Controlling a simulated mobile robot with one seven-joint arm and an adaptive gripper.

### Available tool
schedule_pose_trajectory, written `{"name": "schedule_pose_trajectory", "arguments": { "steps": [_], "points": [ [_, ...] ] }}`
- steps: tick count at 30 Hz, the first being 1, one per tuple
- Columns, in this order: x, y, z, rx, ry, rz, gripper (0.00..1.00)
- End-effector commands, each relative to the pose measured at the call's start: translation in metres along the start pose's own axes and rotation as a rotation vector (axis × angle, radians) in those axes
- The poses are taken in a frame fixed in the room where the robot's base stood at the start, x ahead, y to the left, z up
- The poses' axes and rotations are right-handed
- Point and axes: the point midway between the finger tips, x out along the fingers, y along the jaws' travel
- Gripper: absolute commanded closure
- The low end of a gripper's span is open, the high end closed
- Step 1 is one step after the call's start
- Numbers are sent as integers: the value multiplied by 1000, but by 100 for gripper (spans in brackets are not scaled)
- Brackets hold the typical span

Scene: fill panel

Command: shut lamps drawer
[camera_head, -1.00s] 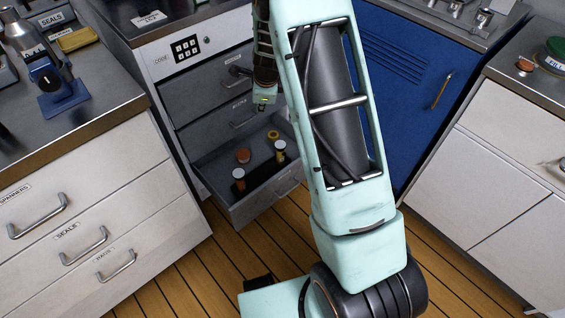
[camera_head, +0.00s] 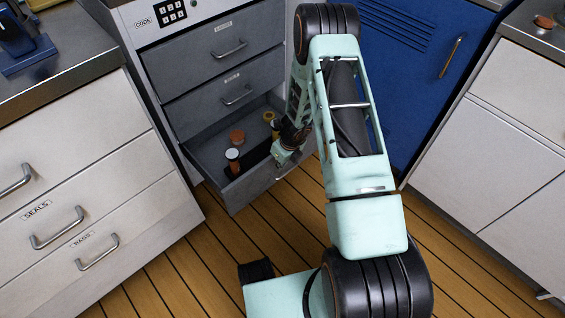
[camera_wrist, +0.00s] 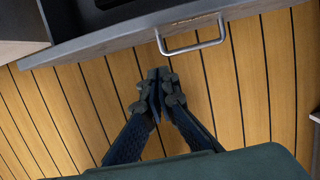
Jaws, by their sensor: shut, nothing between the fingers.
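The bottom drawer (camera_head: 238,194) of the grey cabinet stands pulled out, with jars and a dark insert inside. It is the only open drawer I see; I cannot read its label. In the wrist view, its grey front (camera_wrist: 100,45) crosses the top, with a bar handle (camera_wrist: 192,46). My gripper (camera_head: 284,157) is at the right end of this drawer's front in the head view. In the wrist view my gripper (camera_wrist: 158,76) is shut and empty, its tips just short of the front, left of the handle. I cannot tell whether they touch.
Two shut grey drawers (camera_head: 215,50) are above, under a keypad (camera_head: 172,13). A white drawer unit (camera_head: 80,190) stands at left, a blue cabinet door (camera_head: 410,80) and white cabinet (camera_head: 485,170) at right. The plank floor (camera_head: 200,265) in front is clear.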

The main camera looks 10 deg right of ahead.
Motion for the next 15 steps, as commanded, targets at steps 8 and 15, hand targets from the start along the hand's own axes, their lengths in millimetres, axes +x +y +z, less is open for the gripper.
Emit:
{"name": "schedule_pose_trajectory", "arguments": {
  "steps": [8,15],
  "points": [
    [30,1,18,-8,-2,-1,100],
    [34,0,34,-4,-1,-1,100]
  ]
}}
